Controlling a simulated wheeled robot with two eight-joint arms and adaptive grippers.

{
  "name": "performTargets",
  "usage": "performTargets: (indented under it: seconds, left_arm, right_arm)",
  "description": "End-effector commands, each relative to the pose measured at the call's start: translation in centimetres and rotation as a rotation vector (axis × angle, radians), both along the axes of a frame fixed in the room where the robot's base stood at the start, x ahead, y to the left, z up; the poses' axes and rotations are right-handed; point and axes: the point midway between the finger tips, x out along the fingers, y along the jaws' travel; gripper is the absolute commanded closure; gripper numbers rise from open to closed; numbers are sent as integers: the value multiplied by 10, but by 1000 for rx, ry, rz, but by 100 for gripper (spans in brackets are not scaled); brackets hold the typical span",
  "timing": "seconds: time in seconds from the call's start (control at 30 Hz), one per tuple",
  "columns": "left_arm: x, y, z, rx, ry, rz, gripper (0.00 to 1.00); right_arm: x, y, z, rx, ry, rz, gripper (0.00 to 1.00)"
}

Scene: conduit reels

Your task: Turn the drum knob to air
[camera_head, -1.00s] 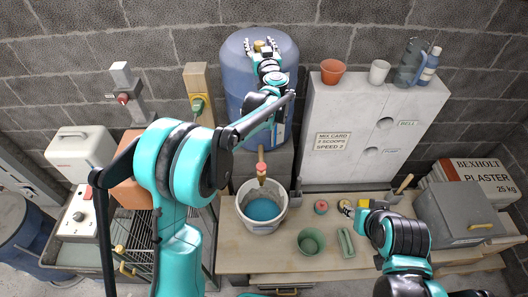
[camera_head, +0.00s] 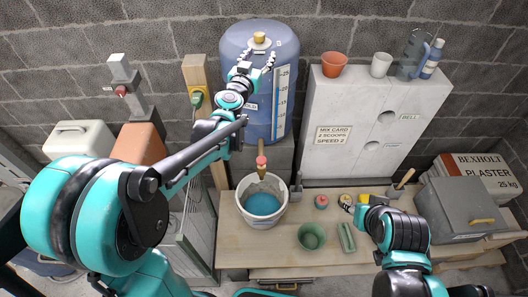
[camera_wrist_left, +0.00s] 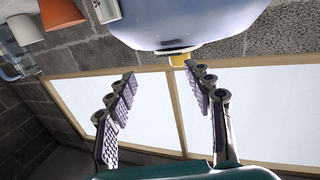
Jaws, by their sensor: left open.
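A blue drum (camera_head: 232,45) stands against the back wall. Its yellow knob (camera_head: 260,38) sits on the top and is clear of my fingers in the head view. My left gripper (camera_head: 256,58) is open and empty, just in front of and below the knob, over the drum's front. In the left wrist view, the two fingers (camera_wrist_left: 165,85) are spread, and the yellow knob (camera_wrist_left: 177,61) shows beyond them, close to the right finger, against the drum (camera_wrist_left: 190,20). Any air marking is too small to read. My right gripper (camera_head: 358,203) is low over the bench; its fingers are unclear.
A white cabinet (camera_head: 340,105) stands right of the drum, with an orange pot (camera_head: 334,64), a white cup (camera_head: 381,64) and a grey jug (camera_head: 411,58) on top. A wooden post (camera_head: 197,75) stands left. A bucket (camera_head: 282,192) sits on the bench below.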

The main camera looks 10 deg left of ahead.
Motion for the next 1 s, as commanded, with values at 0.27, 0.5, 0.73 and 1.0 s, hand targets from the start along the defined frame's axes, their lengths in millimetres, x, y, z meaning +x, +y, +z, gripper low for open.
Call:
performTargets:
  seconds: [0.27, 0.5, 0.73, 1.0]
  left_arm:
    - [-43, -24, -37, 3, 66, -102, 47]
    - [-78, -38, -71, 8, 142, -162, 47]
    - [-109, -46, -105, 13, 222, -200, 47]
    - [-145, -50, -148, 16, 322, -221, 47]
  right_arm:
    - [0, 0, -43, 0, 0, 0, 60]
    - [0, 0, -70, 0, 0, 0, 60]
    - [0, 0, -93, 0, 0, 0, 60]
    - [0, 0, -119, 0, 0, 0, 60]
